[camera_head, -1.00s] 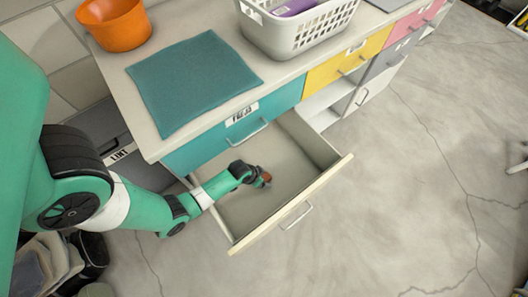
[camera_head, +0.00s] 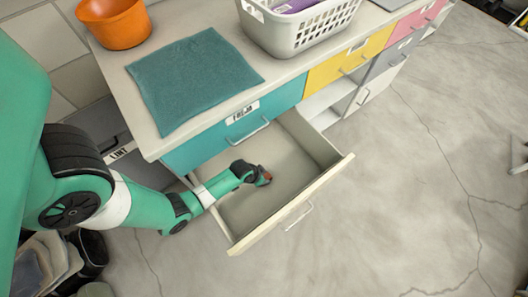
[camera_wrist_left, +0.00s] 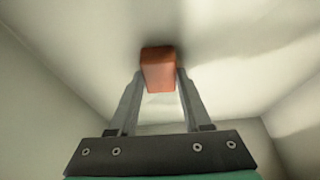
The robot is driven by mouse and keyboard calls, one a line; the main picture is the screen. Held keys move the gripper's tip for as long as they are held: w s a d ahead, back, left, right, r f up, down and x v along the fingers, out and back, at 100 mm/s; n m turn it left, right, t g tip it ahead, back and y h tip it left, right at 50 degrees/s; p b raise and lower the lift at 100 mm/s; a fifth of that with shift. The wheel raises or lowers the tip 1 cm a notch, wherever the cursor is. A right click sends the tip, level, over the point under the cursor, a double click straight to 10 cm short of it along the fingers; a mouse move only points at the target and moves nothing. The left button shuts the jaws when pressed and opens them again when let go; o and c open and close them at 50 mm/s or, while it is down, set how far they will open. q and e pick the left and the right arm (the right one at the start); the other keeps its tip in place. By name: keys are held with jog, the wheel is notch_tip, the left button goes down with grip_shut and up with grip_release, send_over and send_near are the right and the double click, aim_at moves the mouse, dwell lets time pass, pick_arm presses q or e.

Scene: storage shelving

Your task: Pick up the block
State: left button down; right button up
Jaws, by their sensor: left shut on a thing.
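A small red-orange block (camera_wrist_left: 159,70) shows in the left wrist view between the two fingers of my left gripper (camera_wrist_left: 160,90). The fingers are shut on it, one on each side. In the head view my left gripper (camera_head: 258,176) reaches into the open drawer (camera_head: 240,208), and a bit of the block (camera_head: 267,177) shows at its tip. I cannot tell whether the block touches the drawer floor. My right gripper is not in view.
The drawer's front panel (camera_head: 295,204) and side walls surround the gripper. Above it, the counter holds a folded teal cloth (camera_head: 190,80), an orange bowl (camera_head: 114,24) and a grey basket (camera_head: 300,30). Open floor (camera_head: 420,190) lies to the right.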

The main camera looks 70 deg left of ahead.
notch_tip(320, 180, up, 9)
jog(key=p, duration=0.9)
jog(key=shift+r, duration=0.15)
